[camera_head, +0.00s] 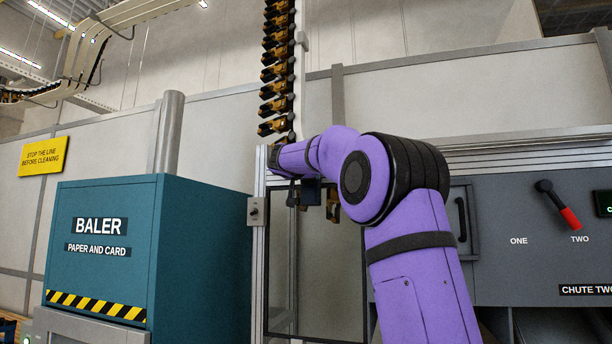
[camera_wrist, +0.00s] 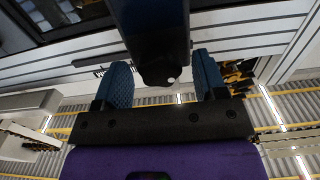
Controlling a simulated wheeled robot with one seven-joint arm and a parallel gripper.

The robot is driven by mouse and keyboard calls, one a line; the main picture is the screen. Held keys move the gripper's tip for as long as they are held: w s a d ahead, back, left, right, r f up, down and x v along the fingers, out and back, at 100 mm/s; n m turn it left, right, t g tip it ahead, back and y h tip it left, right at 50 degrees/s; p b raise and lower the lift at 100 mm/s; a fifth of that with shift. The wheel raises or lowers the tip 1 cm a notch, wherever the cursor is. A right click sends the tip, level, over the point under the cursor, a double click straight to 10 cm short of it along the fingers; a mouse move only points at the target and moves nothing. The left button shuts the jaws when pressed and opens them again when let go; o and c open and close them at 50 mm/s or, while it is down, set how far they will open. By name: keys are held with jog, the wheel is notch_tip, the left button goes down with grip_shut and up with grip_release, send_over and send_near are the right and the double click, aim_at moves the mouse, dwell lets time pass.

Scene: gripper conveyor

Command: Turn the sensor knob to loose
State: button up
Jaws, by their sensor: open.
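My gripper (camera_wrist: 164,82) is open, with one blue padded finger on each side in the wrist view. A dark blue housing (camera_wrist: 155,25) comes down from the top of that view. Its dark rounded end (camera_wrist: 158,76), with a small white dot, lies between the fingers with gaps on both sides. It may be the sensor knob; its setting and any label cannot be read. In the head view my purple arm reaches to a dark blue part (camera_head: 311,190) by the metal frame and hides most of the gripper and knob.
A teal baler (camera_head: 205,250) stands left. A small switch box (camera_head: 257,211) is on the frame post. A line of black and orange conveyor grippers (camera_head: 279,70) hangs above. Right, a red-handled lever (camera_head: 558,205) on a grey panel points to TWO. Roller conveyors (camera_wrist: 285,105) lie below the wrist.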

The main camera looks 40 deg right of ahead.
jog(key=c, duration=0.9)
jog(key=shift+n, duration=0.4)
jog(key=shift+w+f+n, duration=0.1)
jog(key=shift+n, duration=4.9)
jog(key=shift+f+n, duration=0.1)
jog(key=shift+n, duration=4.9)
